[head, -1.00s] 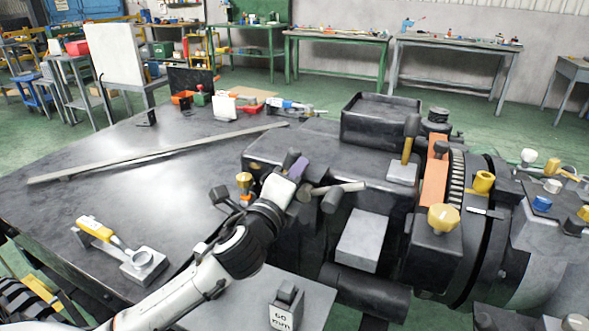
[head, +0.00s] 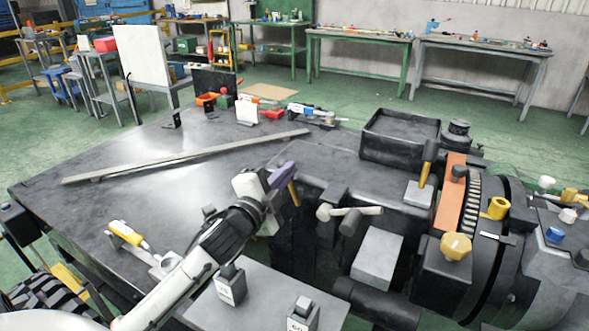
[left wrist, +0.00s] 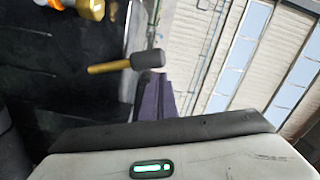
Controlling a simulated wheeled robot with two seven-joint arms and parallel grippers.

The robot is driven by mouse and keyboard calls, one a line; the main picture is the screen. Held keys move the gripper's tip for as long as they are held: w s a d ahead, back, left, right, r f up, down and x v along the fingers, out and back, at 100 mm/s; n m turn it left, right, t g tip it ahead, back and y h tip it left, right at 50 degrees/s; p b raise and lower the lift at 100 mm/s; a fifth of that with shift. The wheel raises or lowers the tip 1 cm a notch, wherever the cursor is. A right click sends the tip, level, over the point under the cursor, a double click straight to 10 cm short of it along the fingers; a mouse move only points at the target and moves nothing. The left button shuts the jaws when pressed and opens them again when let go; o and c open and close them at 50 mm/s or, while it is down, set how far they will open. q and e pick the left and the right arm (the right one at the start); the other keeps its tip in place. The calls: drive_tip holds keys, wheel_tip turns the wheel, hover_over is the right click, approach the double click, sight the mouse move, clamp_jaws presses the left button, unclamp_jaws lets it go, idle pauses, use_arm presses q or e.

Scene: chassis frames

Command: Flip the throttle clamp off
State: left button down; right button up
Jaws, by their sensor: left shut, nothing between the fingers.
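No part is labelled as the throttle clamp, so I cannot tell for sure which one it is. My left gripper (head: 283,175) has purple fingers, shut and empty, above the machine's left end. A yellow stem (head: 294,194) shows just beside the fingertips; I cannot tell whether they touch. In the left wrist view, a yellow stem with a dark knob (left wrist: 145,60) lies just beyond the purple fingers (left wrist: 155,98). My right gripper is out of view.
A yellow knob (head: 455,246), an orange plate (head: 450,192) and a black tray (head: 400,137) are on the machine. A long metal bar (head: 185,157) lies on the dark table. Marked blocks (head: 229,287) stand in front. The table's middle is mostly clear.

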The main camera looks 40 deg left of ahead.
use_arm(q)
drive_tip(key=shift+s+a+n, duration=0.1)
drive_tip(key=shift+a+n, duration=0.3)
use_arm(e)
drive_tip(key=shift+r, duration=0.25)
use_arm(q)
drive_tip(key=shift+a+f, duration=0.1)
drive_tip(key=shift+f, duration=0.05)
drive_tip(key=shift+s, duration=0.1)
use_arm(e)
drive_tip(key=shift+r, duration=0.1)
